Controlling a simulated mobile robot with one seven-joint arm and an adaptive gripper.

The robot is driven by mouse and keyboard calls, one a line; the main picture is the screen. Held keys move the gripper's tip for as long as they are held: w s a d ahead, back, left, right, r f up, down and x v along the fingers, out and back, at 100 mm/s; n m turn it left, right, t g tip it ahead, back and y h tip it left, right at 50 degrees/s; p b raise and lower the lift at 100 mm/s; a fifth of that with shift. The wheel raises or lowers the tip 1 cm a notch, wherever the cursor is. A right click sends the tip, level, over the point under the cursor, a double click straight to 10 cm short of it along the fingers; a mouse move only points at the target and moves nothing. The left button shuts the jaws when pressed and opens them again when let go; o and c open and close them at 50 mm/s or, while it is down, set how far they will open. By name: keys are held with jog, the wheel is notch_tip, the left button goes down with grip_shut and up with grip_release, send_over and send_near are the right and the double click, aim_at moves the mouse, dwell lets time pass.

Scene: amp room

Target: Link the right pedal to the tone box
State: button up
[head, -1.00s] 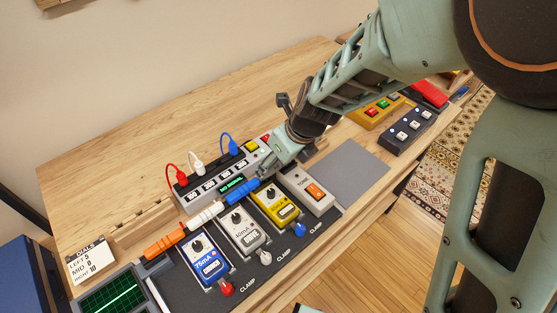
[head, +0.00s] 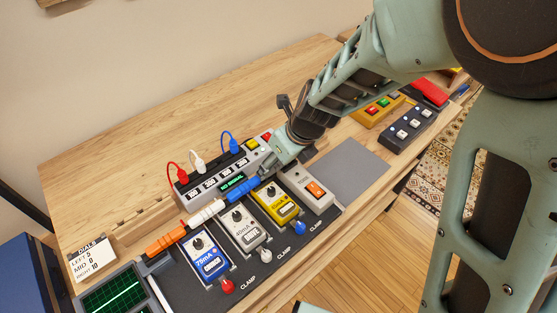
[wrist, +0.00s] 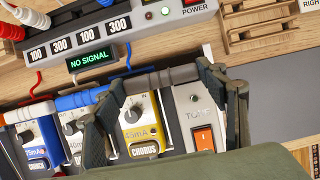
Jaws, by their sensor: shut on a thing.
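The right pedal is the yellow CHORUS pedal (head: 275,202), and it also shows in the wrist view (wrist: 141,130). The tone box (head: 311,189), pale grey with an orange switch, stands just right of it and also shows in the wrist view (wrist: 193,112). My gripper (wrist: 165,100) is shut on a grey link (wrist: 160,81), one finger towards each end. The link lies across the top ends of the pedal and the box; whether it is seated is unclear. In the head view, my gripper (head: 272,170) hides the link.
Blue (head: 243,189), white (head: 206,213) and orange (head: 166,238) links run along the pedal row. The power unit (head: 223,172) behind bears red, white and blue plugs; its display (wrist: 90,60) reads NO SIGNAL. A grey mat (head: 345,172) to the right is bare.

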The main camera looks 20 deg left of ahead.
jog(key=o, duration=1.2)
jog(key=shift+o, duration=0.2)
jog(key=o, duration=0.4)
jog(key=shift+r+p, duration=3.5)
jog(key=shift+p, duration=0.4)
